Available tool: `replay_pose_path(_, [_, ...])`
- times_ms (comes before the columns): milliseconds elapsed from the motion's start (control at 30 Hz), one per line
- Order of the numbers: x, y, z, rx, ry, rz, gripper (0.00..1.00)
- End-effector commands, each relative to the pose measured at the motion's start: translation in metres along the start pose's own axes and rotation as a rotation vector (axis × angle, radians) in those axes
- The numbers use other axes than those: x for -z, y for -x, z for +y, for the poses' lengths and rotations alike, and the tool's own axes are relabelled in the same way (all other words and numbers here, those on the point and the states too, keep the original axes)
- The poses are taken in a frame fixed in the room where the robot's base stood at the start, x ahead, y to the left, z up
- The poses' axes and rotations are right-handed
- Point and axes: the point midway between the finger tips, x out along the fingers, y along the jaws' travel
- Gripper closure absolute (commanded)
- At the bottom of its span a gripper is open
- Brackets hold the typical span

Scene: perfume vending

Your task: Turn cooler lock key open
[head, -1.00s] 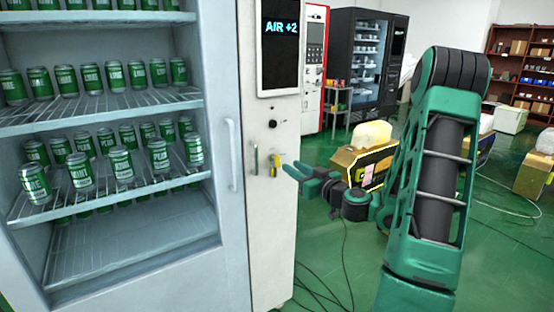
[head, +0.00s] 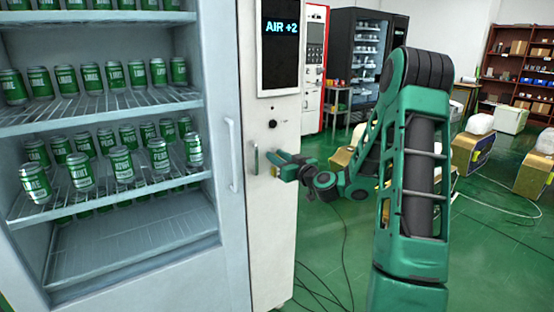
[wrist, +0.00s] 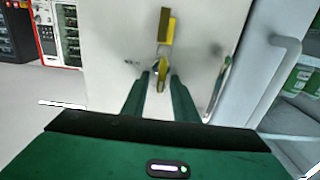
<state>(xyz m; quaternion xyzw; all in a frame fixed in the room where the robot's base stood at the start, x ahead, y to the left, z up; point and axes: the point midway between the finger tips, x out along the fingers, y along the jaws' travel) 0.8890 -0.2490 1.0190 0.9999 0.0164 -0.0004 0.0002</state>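The cooler (head: 275,225) has a pale side panel with a lock key (wrist: 160,76) in it. A yellow tag (wrist: 167,27) hangs from the key. The wrist view looks upside down, with the tag above the key. My gripper (wrist: 159,98) is open. Its two green fingers are on either side of the key, with a visible gap to each. In the head view my gripper (head: 277,162) is at the panel, below the round black knob, and its fingers mostly hide the key.
A small upright handle (head: 254,158) is just left of the key, and the long door handle (head: 231,155) is further left. Cans stand on shelves behind the glass door. A display (head: 281,45) is above.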

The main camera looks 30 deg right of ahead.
Motion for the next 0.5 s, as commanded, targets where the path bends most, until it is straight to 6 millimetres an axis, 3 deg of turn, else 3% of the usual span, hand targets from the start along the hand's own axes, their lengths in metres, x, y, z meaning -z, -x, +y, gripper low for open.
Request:
replay_pose_path(167, [-0.0001,0.0001,0.0001,0.000,0.000,0.000,0.76])
replay_pose_path(267, [-0.0002,0.0002,0.0001,0.000,0.000,0.000,1.00])
replay_pose_path(500, [-0.0001,0.0003,0.0029,-0.001,-0.003,0.000,1.00])
